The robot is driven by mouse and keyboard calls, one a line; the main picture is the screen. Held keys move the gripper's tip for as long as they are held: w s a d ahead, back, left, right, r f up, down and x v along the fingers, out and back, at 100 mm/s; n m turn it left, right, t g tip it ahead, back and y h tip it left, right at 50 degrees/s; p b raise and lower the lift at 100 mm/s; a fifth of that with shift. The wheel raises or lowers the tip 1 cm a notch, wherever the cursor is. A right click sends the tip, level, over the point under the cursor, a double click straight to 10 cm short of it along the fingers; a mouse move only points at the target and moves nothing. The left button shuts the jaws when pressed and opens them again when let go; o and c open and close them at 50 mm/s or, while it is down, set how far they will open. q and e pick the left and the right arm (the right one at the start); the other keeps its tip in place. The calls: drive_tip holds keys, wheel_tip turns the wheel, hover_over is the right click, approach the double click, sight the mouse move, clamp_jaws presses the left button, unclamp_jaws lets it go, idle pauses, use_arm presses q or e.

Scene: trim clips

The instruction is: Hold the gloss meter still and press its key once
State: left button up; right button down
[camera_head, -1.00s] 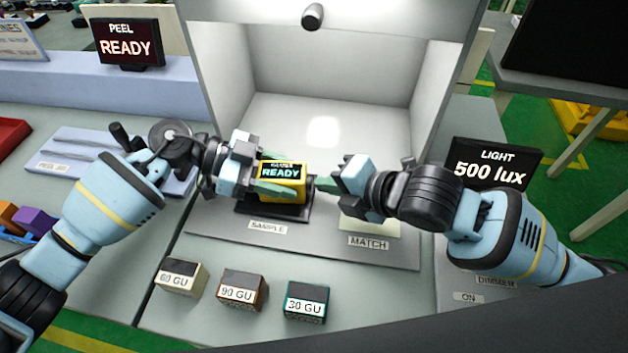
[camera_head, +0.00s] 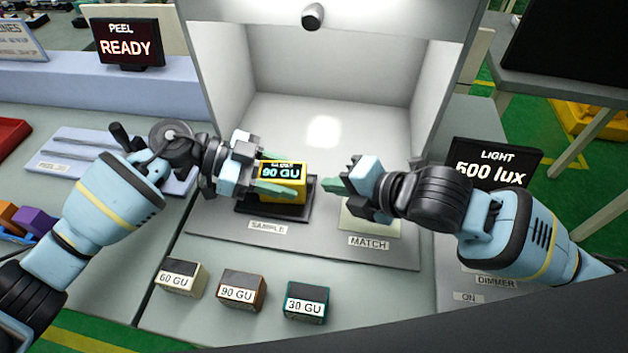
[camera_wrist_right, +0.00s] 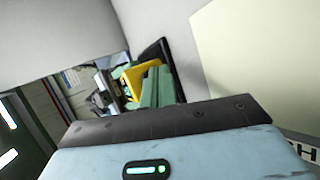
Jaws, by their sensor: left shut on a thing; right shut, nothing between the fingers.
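The yellow gloss meter (camera_head: 284,196) stands on the dark sample plate (camera_head: 308,213) in the light booth, its display reading "90 GU" in the head view. My left gripper (camera_head: 272,185) is shut on the meter, its green fingers along the meter's sides. My right gripper (camera_head: 330,185) is shut and empty, just right of the meter with a small gap between. In the right wrist view the meter (camera_wrist_right: 130,80) shows beyond my green right fingers (camera_wrist_right: 155,85). The meter's key cannot be made out.
Blocks marked 60 GU (camera_head: 180,277), 90 GU (camera_head: 241,290) and 30 GU (camera_head: 306,301) stand in front of the booth. A pale MATCH card (camera_head: 378,222) lies under my right gripper. The LIGHT display (camera_head: 494,170) stands to the right, the PEEL display (camera_head: 128,42) at back left.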

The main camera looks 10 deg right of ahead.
sight(260, 170)
drive_tip(key=shift+d, duration=0.25)
drive_tip(key=shift+s+d, duration=0.2)
drive_tip(key=shift+d, duration=0.6)
drive_tip(key=shift+s+d, duration=0.15)
drive_tip(key=shift+d, duration=0.65)
drive_tip(key=shift+s+d, duration=0.2)
drive_tip(key=shift+d, duration=0.6)
use_arm(q)
drive_tip(key=o, duration=1.2)
drive_tip(key=shift+a, duration=0.1)
drive_tip(key=v, duration=0.7)
drive_tip(key=shift+a+r, duration=0.1)
drive_tip(key=shift+r, duration=0.05)
